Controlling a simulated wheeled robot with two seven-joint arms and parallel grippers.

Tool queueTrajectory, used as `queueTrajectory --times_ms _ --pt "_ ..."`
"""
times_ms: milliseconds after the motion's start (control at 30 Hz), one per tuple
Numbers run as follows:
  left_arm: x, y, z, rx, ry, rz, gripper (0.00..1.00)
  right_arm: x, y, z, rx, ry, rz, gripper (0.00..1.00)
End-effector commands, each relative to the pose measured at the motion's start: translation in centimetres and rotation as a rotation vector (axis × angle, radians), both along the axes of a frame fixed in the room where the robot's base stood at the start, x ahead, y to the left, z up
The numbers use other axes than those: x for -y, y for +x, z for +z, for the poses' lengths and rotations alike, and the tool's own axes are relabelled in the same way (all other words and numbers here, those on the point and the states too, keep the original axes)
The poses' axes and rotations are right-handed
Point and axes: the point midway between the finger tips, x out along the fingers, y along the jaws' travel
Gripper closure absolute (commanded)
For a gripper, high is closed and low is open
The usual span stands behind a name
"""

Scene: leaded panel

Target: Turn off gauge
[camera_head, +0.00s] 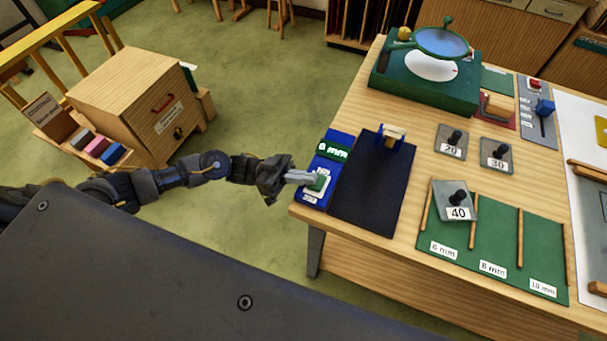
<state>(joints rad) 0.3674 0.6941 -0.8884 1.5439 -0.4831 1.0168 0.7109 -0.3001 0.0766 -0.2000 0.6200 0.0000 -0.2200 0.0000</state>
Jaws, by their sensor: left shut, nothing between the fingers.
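The gauge is a blue unit (343,141) at the left edge of the wooden table. It has a small green display (334,152) with pale characters, too small to read surely. A green and white rocker switch (320,182) sits at its near end, with tiny labels. My left gripper (308,178) reaches in from the left. It is shut and empty, with its fingertips at the switch; I cannot tell whether they touch it. The fingers hide part of the switch. My right gripper is not in view.
A dark mat (365,195) lies right of the gauge, with a small blue and wooden piece (390,137) at its far end. Grey plates marked 20 (450,150), 30 (495,163) and 40 (440,204) lie further right. A wooden cabinet (120,85) stands on the floor at left.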

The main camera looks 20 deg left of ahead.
Motion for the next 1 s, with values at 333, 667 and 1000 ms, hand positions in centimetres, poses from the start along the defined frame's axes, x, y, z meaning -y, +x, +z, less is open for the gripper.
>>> queueTrajectory --times_ms 333,667,1000 --pt "0.0 -0.3 -0.9 0.109 -0.003 -0.001 1.00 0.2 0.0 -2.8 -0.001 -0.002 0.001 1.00" --pt "0.1 -0.5 0.7 0.108 -0.002 -0.002 1.00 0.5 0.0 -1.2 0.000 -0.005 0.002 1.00" --pt "-2.8 -0.3 1.7 0.120 -0.007 -0.004 1.00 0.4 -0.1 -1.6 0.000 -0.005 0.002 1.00"
